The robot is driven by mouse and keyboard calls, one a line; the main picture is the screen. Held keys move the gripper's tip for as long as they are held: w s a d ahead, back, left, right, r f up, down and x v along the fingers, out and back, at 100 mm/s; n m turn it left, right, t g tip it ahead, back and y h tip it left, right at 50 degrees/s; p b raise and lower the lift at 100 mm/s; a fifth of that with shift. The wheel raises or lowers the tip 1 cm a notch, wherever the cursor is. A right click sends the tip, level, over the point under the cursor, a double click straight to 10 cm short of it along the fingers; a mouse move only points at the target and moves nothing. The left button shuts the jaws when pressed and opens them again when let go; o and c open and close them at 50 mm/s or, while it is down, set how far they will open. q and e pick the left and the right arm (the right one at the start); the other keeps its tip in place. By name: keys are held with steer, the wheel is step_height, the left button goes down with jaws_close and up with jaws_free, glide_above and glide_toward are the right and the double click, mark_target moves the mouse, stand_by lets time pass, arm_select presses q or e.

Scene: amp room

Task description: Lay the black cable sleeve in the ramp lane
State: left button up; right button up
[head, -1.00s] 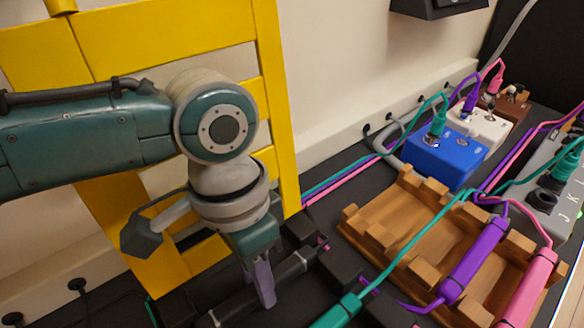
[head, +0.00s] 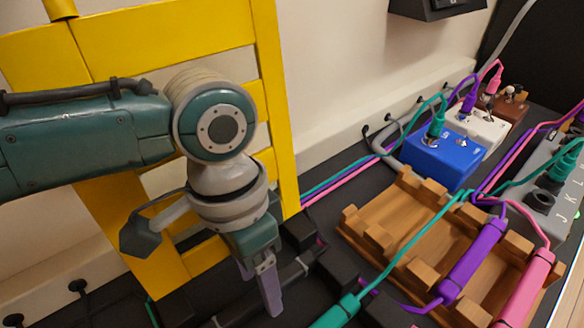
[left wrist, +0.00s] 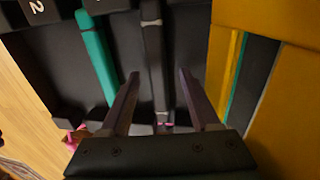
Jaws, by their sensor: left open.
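The black cable sleeve (head: 287,274) lies along the dark cable ramp (head: 342,268), between its raised black blocks, low in the head view. In the left wrist view the sleeve (left wrist: 153,50) runs lengthwise between my fingers, with light bands on it. My left gripper (head: 262,292) is open and straddles the sleeve; in the left wrist view both fingers (left wrist: 158,76) stand apart with gaps to it. In the head view my near finger hides part of the sleeve. I cannot tell how deep it sits in the lane. My right gripper is not in view.
A teal sleeve (head: 336,313) lies parallel, to the right. A wooden rack (head: 398,205) with purple (head: 473,260) and pink sleeves (head: 526,290) is at right. Pedals, including a blue one (head: 440,157), stand behind it. A yellow frame (head: 170,38) rises close behind my left arm.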

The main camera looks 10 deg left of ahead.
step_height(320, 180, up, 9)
steer(key=p, duration=0.8)
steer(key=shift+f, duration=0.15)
